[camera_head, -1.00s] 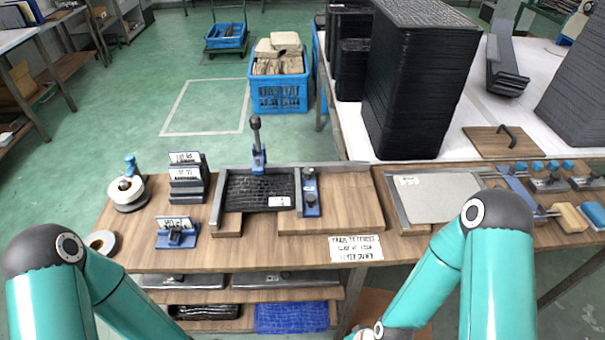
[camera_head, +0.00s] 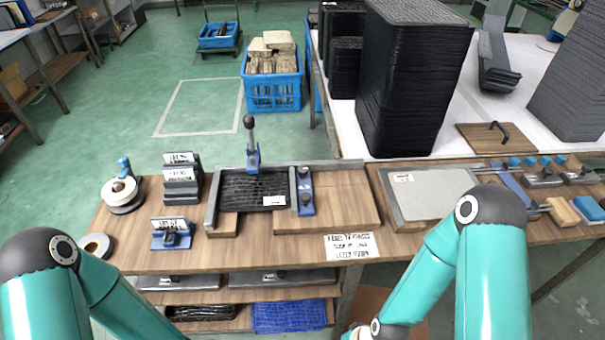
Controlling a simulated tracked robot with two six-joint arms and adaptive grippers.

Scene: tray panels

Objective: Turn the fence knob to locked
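The fence is the blue and grey bar (camera_head: 305,192) standing across the wooden jig board (camera_head: 345,205) on the bench. Small dark knobs show on its top; their setting is too small to read. A black textured panel (camera_head: 245,187) lies in the jig, left of the fence, with a white label on it. A lever with a dark round knob (camera_head: 249,122) stands upright on a blue base at the jig's back rail. My teal arms come in at the bottom left and bottom right.
A tape dispenser (camera_head: 121,194) and labelled holders (camera_head: 181,180) stand left of the jig. A grey plate (camera_head: 430,194) and several blue-handled tools lie to the right. Tall black tray stacks (camera_head: 408,80) stand behind. The jig board right of the fence is bare.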

